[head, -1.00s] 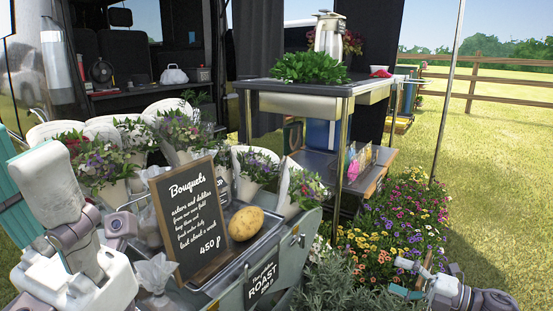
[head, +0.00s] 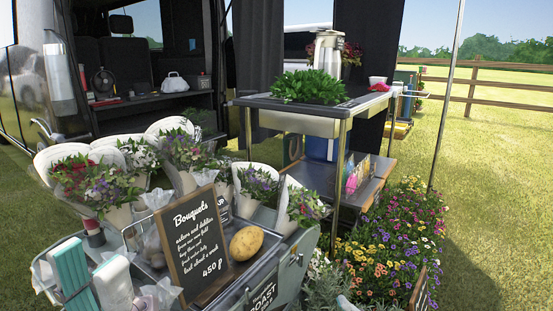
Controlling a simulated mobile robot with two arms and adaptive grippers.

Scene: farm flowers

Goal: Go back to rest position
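Teal and white parts of my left arm (head: 72,272) show at the lower left of the head view, in front of the flower cart. I cannot make out the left gripper's fingers clearly, so I cannot tell whether they are open or shut. No object can be seen held there. My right gripper is not clearly in view. A small pale piece shows at the bottom edge, and I cannot tell what it is.
A metal-framed table (head: 290,118) with a pitcher (head: 328,55) stands behind. A flower bed (head: 395,240) lies right, with open grass (head: 490,170) beyond.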

